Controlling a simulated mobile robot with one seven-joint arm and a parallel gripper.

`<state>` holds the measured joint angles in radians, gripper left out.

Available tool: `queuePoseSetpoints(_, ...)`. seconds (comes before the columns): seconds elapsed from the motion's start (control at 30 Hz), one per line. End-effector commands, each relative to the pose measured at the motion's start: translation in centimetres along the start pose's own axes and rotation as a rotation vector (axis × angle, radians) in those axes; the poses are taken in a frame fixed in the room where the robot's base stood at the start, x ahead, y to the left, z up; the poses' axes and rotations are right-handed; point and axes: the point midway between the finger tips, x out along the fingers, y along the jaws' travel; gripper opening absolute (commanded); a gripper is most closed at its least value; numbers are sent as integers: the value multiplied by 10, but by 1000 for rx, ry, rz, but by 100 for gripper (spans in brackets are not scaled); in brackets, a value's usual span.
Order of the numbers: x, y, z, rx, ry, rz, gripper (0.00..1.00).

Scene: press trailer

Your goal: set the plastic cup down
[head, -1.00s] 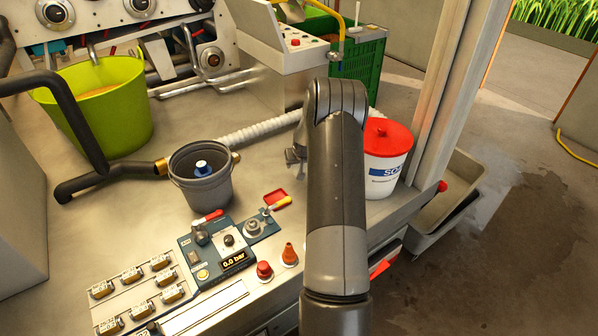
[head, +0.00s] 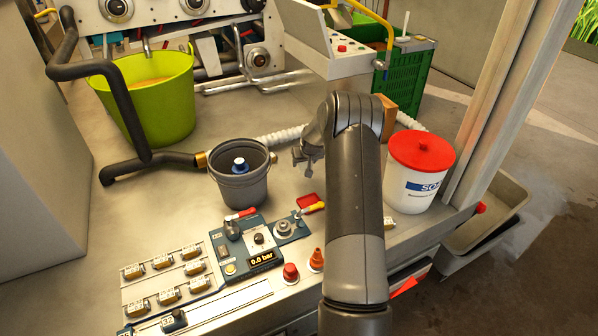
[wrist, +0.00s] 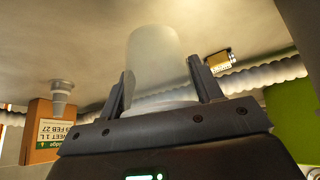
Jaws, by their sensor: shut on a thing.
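The plastic cup (wrist: 157,62) is frosted and translucent in the wrist view. It sits between the two dark fingers of my gripper (wrist: 161,84), which is shut on it. In the head view my gripper (head: 304,157) shows only in part, left of my arm, above the worktop (head: 155,215) between the grey bucket and the white tub. I cannot make out the cup in the head view; my arm and wrist cover that area. Whether the cup touches the worktop cannot be told.
A grey bucket (head: 243,186) stands left of my gripper and a red-lidded white tub (head: 412,190) right of it. A control panel (head: 256,250) lies in front. A corrugated hose (head: 285,138) runs behind. A labelled carton (wrist: 52,133) shows in the wrist view.

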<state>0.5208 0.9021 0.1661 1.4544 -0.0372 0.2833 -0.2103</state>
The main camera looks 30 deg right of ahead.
Motion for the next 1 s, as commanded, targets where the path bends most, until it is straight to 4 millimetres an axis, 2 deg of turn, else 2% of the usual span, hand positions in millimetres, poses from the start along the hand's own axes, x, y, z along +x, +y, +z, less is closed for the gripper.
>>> queuePoseSetpoints(0.1, 15, -15, -4, -2, 0, 0, 38)
queuePoseSetpoints(0.2, 21, -19, -6, 0, 0, 1, 38)
queuePoseSetpoints(0.37, 30, -20, -1, 1, -1, 1, 38)
queuePoseSetpoints(0.57, 55, -20, 13, 1, -1, 1, 38)
queuePoseSetpoints(0.93, 59, -20, 15, 1, 0, 1, 38)
queuePoseSetpoints(0.97, 59, -20, 15, 1, 0, 1, 60)
queuePoseSetpoints(1.0, 59, -20, 15, 1, 0, 1, 63)
